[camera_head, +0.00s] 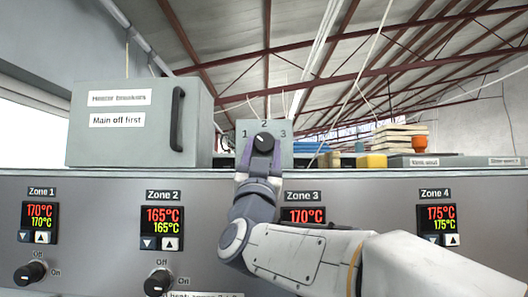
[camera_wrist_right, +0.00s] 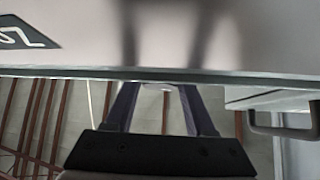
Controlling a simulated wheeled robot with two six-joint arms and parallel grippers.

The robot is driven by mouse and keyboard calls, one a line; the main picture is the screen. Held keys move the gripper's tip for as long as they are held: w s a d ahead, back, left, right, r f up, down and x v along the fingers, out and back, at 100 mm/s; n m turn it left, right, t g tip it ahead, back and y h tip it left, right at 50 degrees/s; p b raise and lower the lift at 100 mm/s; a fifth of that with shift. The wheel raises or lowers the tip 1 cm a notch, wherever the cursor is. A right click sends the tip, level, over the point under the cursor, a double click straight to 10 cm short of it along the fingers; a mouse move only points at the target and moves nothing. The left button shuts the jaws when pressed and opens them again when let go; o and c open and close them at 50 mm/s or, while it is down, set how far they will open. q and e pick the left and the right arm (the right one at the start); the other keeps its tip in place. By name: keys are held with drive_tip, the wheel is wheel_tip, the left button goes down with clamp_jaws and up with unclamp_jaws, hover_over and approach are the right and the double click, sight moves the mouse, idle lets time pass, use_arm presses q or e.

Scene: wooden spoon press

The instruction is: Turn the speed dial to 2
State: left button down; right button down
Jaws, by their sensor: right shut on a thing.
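The speed dial (camera_head: 263,139) is a dark round knob on a small grey box (camera_head: 285,128) marked 1, 2 and 3, with 2 at the top. A small white mark shows on the knob near its top, but its exact direction is too small to tell. My right gripper (camera_head: 262,152) reaches up from below, its purple-grey fingers on either side of the knob and shut on it. In the right wrist view the two fingers (camera_wrist_right: 160,95) run up to a grey edge, and the knob cannot be made out. My left gripper is out of view.
A grey breaker box (camera_head: 140,138) with a black handle stands left of the dial box. Below is a panel (camera_head: 100,210) with zone displays and black knobs.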

drive_tip(key=m+h, duration=0.2)
drive_tip(key=m+g+h, duration=0.1)
drive_tip(key=shift+a+m+h, duration=0.25)
drive_tip(key=shift+m+h, duration=0.05)
drive_tip(key=shift+m, duration=0.1)
drive_tip(key=m+g+h, duration=0.1)
drive_tip(key=m+h, duration=0.1)
drive_tip(key=m+g+h, duration=0.1)
drive_tip(key=m+h, duration=0.1)
drive_tip(key=m, duration=0.1)
drive_tip(key=shift+a+r+g, duration=0.1)
drive_tip(key=shift+r+g, duration=0.1)
drive_tip(key=shift+g, duration=0.2)
drive_tip(key=m+g+h+p, duration=0.1)
drive_tip(key=m+g, duration=0.1)
drive_tip(key=m, duration=0.1)
drive_tip(key=m+g+h+p, duration=0.1)
drive_tip(key=m+h+p, duration=0.1)
drive_tip(key=shift+a+r+m+g, duration=0.15)
drive_tip(key=shift+r+m+g, duration=0.05)
drive_tip(key=shift+m+g, duration=0.2)
drive_tip(key=shift+m+g+h+p, duration=0.4)
drive_tip(key=shift+m+g+p, duration=0.8)
drive_tip(key=shift+m, duration=0.5)
drive_tip(key=shift+c, duration=1.3)
unclamp_jaws()
drive_tip(key=shift+f, duration=0.1)
